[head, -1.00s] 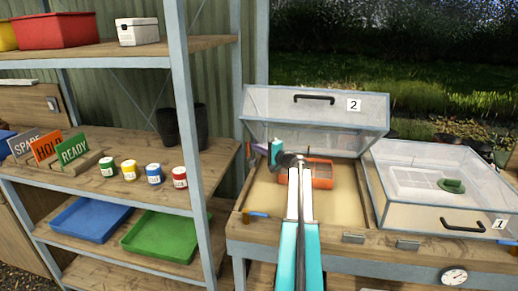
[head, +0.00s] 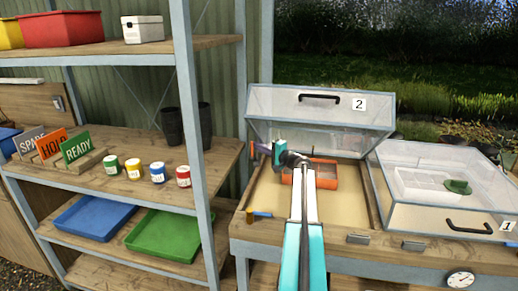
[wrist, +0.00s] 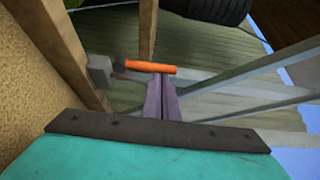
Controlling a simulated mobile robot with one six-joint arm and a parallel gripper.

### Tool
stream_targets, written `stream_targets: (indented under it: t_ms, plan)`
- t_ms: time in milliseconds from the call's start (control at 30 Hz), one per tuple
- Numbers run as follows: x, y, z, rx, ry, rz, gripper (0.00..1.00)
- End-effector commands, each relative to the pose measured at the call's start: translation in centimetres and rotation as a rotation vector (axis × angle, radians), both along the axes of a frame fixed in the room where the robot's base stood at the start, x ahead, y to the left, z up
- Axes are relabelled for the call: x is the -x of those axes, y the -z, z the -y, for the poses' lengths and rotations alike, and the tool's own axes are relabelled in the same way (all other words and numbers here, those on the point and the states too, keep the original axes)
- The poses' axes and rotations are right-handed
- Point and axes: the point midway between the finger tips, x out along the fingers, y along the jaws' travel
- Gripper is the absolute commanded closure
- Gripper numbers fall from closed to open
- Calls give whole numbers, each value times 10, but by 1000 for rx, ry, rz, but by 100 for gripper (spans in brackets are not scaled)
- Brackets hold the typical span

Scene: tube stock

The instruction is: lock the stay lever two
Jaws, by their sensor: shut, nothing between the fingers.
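Cold frame two has its clear lid (head: 320,118), marked 2, raised. My gripper (head: 256,148) is at the back left of this frame, its purple fingers shut and pointing left, with nothing between them. In the wrist view the fingertips (wrist: 160,82) end at an orange bar (wrist: 150,67), which looks like the stay lever's handle. A grey block (wrist: 101,71) sits beside it on the wooden frame edge. I cannot tell whether the fingers touch the bar. The lever is too small to make out in the head view.
An orange-red tray (head: 322,178) lies in the sand bed of frame two, partly behind my arm. Frame one's lid (head: 440,205) is closed at right. A shelf post (head: 197,140) and dark pots (head: 172,125) stand to the left.

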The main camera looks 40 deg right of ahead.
Motion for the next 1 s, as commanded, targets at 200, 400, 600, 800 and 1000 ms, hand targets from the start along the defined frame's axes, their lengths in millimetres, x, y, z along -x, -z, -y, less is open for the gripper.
stream_targets:
  t_ms: [200,400,600,800,1000]
  plan:
    - [1,1,-2,0,-1,0,100]
    - [3,2,-5,1,-1,0,100]
    - [6,4,-11,1,-1,1,100]
    - [11,6,-18,1,-1,0,100]
    - [12,6,-24,0,-2,0,100]
